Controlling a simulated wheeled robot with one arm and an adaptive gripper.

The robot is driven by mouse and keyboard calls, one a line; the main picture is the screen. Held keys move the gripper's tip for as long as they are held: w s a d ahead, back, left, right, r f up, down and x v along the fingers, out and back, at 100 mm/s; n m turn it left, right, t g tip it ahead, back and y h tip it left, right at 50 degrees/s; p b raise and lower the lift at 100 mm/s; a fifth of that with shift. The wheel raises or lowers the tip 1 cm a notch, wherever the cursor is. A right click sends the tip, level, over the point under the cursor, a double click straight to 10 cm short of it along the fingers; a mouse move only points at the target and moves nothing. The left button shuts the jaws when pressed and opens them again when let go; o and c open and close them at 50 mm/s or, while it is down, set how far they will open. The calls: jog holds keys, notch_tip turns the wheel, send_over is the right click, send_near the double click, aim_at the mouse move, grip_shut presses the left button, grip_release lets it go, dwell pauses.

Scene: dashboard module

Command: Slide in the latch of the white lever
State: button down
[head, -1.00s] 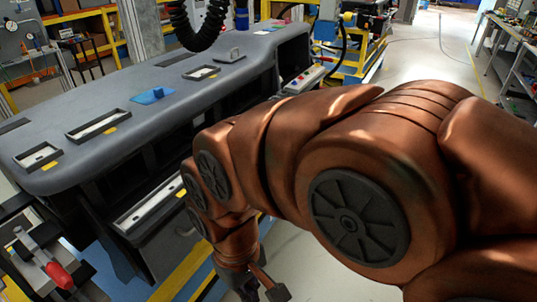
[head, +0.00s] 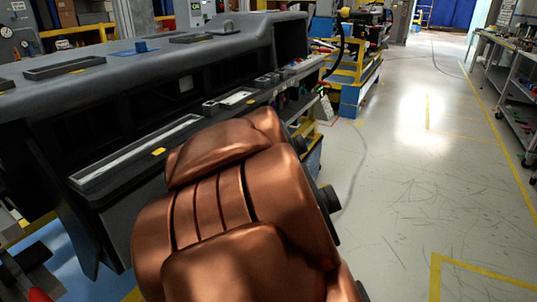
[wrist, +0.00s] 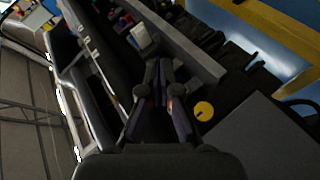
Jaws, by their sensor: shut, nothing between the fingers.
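The grey dashboard module (head: 150,75) stands at the left and middle of the head view. My copper arm reaches toward its front ledge and hides my gripper there. In the wrist view my gripper (wrist: 159,80) is shut and empty, with its dark fingers pointing at the ledge. A small whitish piece (wrist: 141,36) stands just beyond the fingertips, apart from them. I cannot tell whether it is the white lever, and no latch can be made out.
Small coloured controls (wrist: 122,18) sit farther along the ledge. A long pale strip (head: 140,148) lies in the ledge at the left. A yellow and blue stand (head: 352,85) is beyond the module. A shelf cart (head: 510,90) stands far right. The floor between is clear.

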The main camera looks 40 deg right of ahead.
jog(key=w+d+f+n+t+b, duration=0.4)
jog(key=d+f+n+t+b, duration=0.1)
jog(key=n+b, duration=0.4)
jog(key=shift+w+t+y+b, duration=0.3)
jog(key=shift+w+t+b, duration=0.05)
jog(key=shift+t+b, duration=0.55)
jog(key=shift+d, duration=0.1)
jog(key=s+d+p+x, duration=0.1)
jog(key=d+p+x, duration=0.1)
jog(key=p+x, duration=0.7)
jog(key=shift+d+x, duration=0.25)
jog(key=shift+x, duration=1.65)
jog(key=shift+y+p, duration=0.3)
jog(key=shift+p, duration=0.1)
